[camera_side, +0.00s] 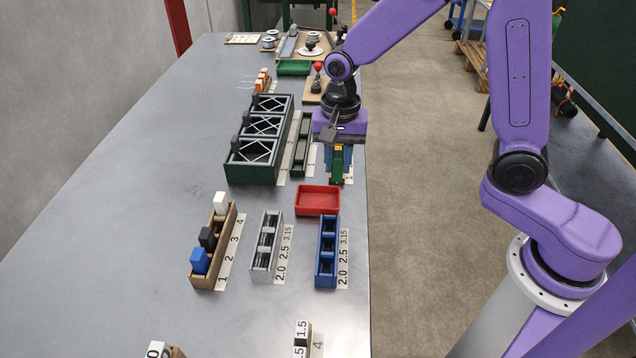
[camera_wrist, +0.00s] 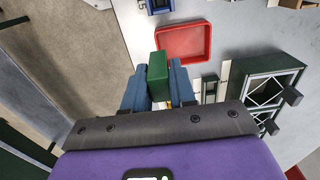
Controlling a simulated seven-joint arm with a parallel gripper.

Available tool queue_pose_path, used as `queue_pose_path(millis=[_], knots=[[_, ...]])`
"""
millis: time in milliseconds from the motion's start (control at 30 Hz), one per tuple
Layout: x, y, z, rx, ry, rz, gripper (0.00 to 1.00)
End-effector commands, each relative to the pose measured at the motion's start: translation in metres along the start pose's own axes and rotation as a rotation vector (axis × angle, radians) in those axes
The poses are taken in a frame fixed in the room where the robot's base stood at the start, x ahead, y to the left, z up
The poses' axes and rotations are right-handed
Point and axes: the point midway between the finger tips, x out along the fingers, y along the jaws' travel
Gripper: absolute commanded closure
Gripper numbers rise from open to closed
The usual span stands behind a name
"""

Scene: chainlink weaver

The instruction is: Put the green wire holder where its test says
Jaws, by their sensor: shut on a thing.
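The green wire holder (camera_side: 337,168) hangs in my gripper (camera_side: 338,158) at the table's right edge, just behind the red tray. In the wrist view the holder (camera_wrist: 158,70) is a green block between the two blue-grey fingers of my gripper (camera_wrist: 158,84), with a bit of yellow by its base. The gripper is shut on it. A wooden rack (camera_side: 233,222) marked 1 to 4 holds a blue, a black and a white holder, with a gap between black and white. The red tray (camera_side: 318,212) looks empty; it also shows in the wrist view (camera_wrist: 208,45).
A silver rack (camera_side: 266,248) and a blue rack (camera_side: 327,250), both marked 2.0, 2.5, 3.15, stand in front. A dark green three-bay box (camera_side: 250,172) and a narrow green rack (camera_side: 301,150) stand left of my gripper. A red-knobbed device (camera_side: 317,80) stands behind.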

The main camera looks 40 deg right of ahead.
Motion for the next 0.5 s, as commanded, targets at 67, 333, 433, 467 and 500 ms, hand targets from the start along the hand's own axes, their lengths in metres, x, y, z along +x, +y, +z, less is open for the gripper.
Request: queue_pose_path(millis=[67, 333, 433, 467, 500], knots=[[0.013, -0.007, -0.004, 0.000, -0.002, 0.006, 1.00], [0.044, -0.031, -0.017, 0.000, -0.001, 0.003, 1.00], [0.049, -0.035, -0.019, 0.000, -0.001, 0.002, 1.00], [0.050, -0.035, -0.019, 0.000, -0.001, 0.002, 1.00], [0.051, -0.036, -0.020, 0.000, -0.001, 0.002, 1.00]])
